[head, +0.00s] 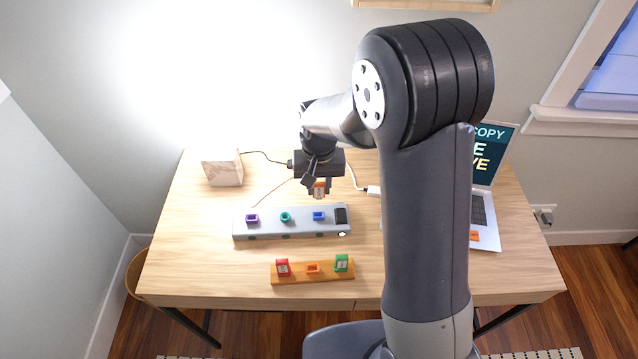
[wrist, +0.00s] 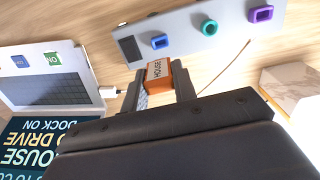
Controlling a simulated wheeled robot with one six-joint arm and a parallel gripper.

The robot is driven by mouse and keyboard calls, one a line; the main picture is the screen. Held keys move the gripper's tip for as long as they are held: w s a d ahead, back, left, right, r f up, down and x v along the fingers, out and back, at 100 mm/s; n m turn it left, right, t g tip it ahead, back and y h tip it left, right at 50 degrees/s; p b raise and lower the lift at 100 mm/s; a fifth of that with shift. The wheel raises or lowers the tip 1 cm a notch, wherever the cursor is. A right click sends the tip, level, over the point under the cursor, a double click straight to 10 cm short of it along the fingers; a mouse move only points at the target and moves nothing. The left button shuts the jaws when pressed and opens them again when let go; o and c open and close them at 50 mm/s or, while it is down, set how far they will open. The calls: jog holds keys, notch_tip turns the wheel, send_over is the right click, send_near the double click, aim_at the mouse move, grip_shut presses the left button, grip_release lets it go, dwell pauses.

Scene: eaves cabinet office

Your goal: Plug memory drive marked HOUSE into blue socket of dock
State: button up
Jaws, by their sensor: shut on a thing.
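My gripper (head: 320,190) is shut on an orange memory drive (wrist: 157,74) with a white label reading HOUSE, seen in the wrist view. In the head view the drive (head: 319,188) hangs above the desk, just behind the grey dock (head: 290,232). The dock has a purple socket (head: 251,218), a green socket (head: 286,217) and a blue socket (head: 319,216). The blue socket also shows in the wrist view (wrist: 160,41), beyond the drive and apart from it. All three sockets look empty.
An orange-brown rack (head: 312,273) in front of the dock holds a red drive (head: 283,267) and a green drive (head: 341,263), with an empty orange slot between. A laptop (head: 484,215) stands right, partly hidden by my arm. A pale block (head: 222,168) stands back left.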

aim_at(319, 196)
jog(key=shift+f, duration=0.1)
jog(key=shift+f+b, duration=2.2)
jog(key=shift+f, duration=0.6)
jog(key=shift+f+b, duration=1)
jog(key=shift+f, duration=0.25)
jog(key=o, duration=1)
jog(key=shift+r, duration=0.1)
notch_tip(319, 196, up, 11)
jog(key=shift+f, duration=0.15)
jog(key=shift+f, duration=0.1)
